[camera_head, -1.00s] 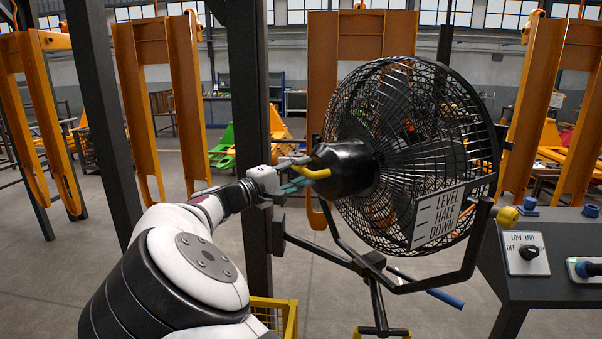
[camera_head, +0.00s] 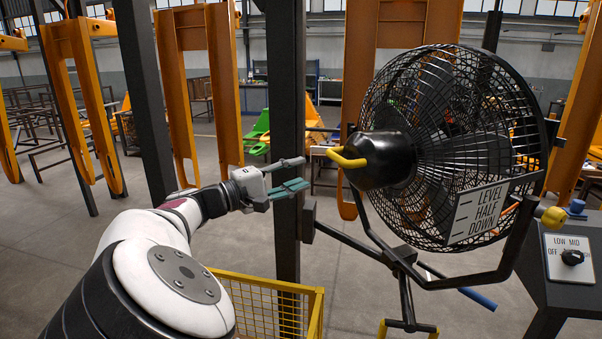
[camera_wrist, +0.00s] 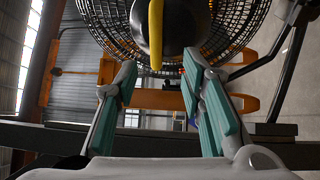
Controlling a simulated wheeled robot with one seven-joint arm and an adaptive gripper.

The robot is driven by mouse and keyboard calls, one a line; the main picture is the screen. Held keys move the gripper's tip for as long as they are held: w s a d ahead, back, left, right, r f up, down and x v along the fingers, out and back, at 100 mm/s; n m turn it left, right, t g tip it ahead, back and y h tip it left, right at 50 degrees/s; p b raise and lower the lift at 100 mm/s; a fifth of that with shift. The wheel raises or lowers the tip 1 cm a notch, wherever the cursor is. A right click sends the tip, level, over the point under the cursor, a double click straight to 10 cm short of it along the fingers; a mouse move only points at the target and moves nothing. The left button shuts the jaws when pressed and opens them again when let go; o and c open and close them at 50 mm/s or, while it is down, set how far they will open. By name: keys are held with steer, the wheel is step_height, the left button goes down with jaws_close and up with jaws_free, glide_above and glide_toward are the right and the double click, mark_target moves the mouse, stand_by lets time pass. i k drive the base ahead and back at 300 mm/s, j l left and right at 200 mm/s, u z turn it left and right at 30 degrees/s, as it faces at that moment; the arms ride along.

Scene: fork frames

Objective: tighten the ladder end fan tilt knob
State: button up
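The black caged fan (camera_head: 440,150) stands right of centre on a dark yoke, its motor housing (camera_head: 385,160) toward my arm. A yellow curved handle (camera_head: 347,158) sits on the back of the housing and shows at the top of the wrist view (camera_wrist: 156,35). A round yellow knob (camera_head: 553,217) is on the yoke's right side, on the fan's far side from my gripper. A sign (camera_head: 492,209) reads LEVEL, HALF, DOWN. My gripper (camera_head: 305,173) is open and empty, left of the handle and apart from it. I cannot tell which knob is at the ladder end.
A dark post (camera_head: 286,80) stands close behind my gripper. A yellow mesh crate (camera_head: 265,300) is below. A control box with a LOW MID OFF switch (camera_head: 571,257) is at the right. A blue-ended bar (camera_head: 478,298) sticks out below the fan. Orange frames (camera_head: 195,90) stand behind.

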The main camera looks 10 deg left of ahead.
mark_target(554, 217)
steer(key=k, duration=1)
